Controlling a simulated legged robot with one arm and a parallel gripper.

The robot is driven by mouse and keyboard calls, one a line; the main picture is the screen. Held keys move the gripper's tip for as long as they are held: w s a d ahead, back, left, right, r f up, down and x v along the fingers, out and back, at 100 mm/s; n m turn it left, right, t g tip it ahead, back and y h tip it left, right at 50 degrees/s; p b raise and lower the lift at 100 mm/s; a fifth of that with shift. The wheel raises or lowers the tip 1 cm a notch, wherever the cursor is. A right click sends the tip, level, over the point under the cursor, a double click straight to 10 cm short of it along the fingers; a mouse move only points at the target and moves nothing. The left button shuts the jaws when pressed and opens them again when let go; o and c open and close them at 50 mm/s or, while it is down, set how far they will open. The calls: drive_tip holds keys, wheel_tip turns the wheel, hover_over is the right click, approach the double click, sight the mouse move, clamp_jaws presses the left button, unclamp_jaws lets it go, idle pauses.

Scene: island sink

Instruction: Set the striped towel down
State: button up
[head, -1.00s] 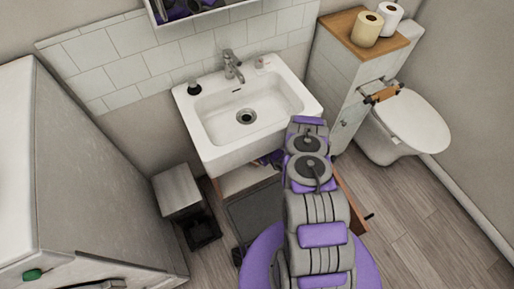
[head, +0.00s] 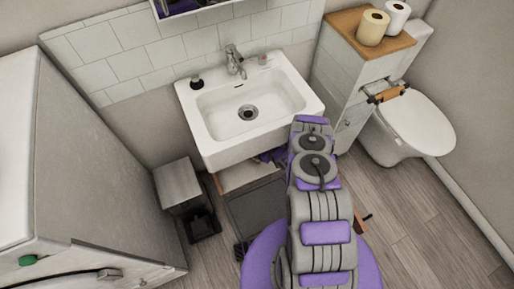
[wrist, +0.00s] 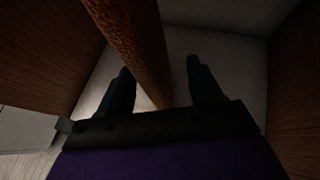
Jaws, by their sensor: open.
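In the wrist view my gripper (wrist: 158,66) is open, with two dark fingers apart. A long brown, rough-textured thing (wrist: 135,40) runs from the top edge down between the fingers. I cannot tell whether it is the towel, and no stripes show on it. In the head view my gripper is hidden below the sink, behind my arm. No towel can be made out there.
Brown wooden walls stand left (wrist: 45,50) and right (wrist: 298,80) of my gripper, around a pale surface. The white sink (head: 215,140) is above. A grey bin (head: 177,185) stands left; a toilet (head: 415,120) and cabinet (head: 340,85) stand right.

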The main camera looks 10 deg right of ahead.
drive_tip(key=p+v, duration=0.2)
drive_tip(key=v, duration=0.5)
drive_tip(key=shift+s+r, duration=0.2)
drive_tip(key=shift+a, duration=0.15)
